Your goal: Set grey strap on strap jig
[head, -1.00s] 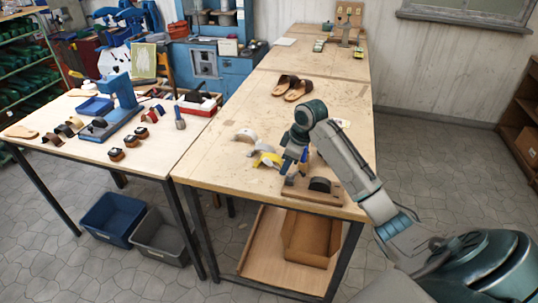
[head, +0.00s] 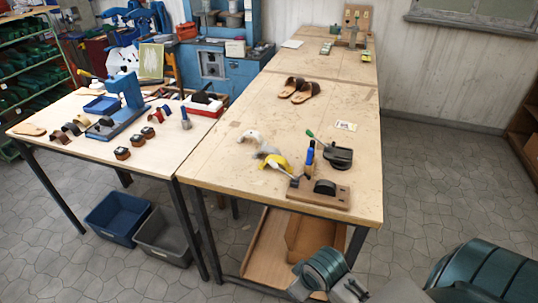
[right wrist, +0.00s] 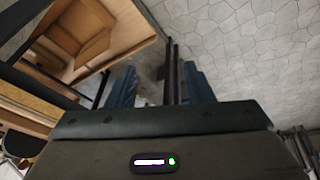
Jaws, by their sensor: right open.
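The strap jig (head: 299,193) is a wooden board with a dark rounded form on it, near the front edge of the workbench in the head view. No strap can be made out over the form. A grey curved strap (head: 266,152) lies on the bench, left of and behind the jig. It is between a whitish strap (head: 250,137) and a yellow one (head: 276,163). My right gripper (right wrist: 160,90) is open and empty in the right wrist view, over the floor in front of the bench. It is well away from the strap. My left gripper is out of view.
A blue-handled tool (head: 309,156) stands behind the jig, beside a dark round object (head: 338,157). Brown sandals (head: 297,90) lie farther back. A side table (head: 70,150) holds a blue press (head: 124,100). A cardboard box (right wrist: 82,30) sits on the bench's lower shelf.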

